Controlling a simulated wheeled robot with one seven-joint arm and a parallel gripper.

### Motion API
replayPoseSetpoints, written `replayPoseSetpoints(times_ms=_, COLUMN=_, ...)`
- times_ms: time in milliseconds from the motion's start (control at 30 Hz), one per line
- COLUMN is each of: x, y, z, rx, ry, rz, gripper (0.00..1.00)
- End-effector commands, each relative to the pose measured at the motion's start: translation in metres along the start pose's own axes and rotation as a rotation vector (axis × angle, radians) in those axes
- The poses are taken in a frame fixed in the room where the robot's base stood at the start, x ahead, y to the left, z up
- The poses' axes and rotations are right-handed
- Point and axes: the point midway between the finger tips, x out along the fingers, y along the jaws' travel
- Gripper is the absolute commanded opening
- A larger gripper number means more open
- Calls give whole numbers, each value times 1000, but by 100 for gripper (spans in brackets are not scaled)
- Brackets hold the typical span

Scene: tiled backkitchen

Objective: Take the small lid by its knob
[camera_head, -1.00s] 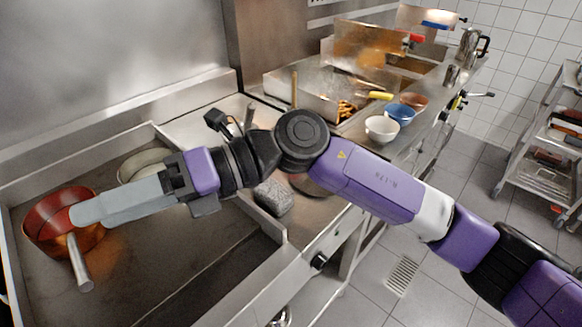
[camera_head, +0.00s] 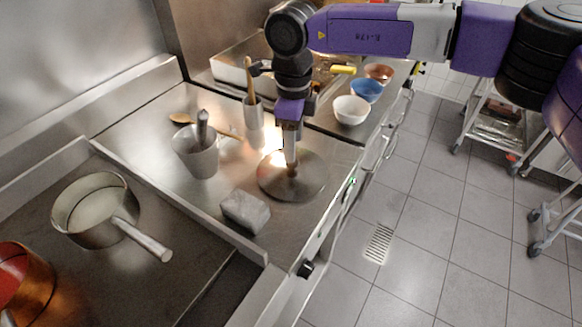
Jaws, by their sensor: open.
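A round, flat metal disc that looks like the small lid (camera_head: 310,183) lies on the steel counter. My gripper (camera_head: 290,168) points straight down over its middle, with the fingertips close to where a knob would sit. The fingers hide the knob, so I cannot tell whether they are around it or touching it. The jaws are open.
A grey block (camera_head: 245,212) lies left of the lid. A saucepan (camera_head: 88,226) and a copper pot (camera_head: 30,290) are at lower left. Bowls (camera_head: 351,110) stand behind right.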

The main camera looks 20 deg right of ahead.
Motion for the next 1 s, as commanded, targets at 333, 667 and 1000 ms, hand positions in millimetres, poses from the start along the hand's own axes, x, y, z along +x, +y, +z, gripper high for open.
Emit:
replayPoseSetpoints(times_ms=333, x=44, y=1, z=2, rx=0, ry=-2, rz=4, gripper=54)
replayPoseSetpoints(times_ms=667, x=52, y=1, z=2, rx=-1, ry=-3, rz=2, gripper=54)
replayPoseSetpoints(times_ms=1000, x=52, y=1, z=2, rx=-1, ry=-3, rz=2, gripper=0)
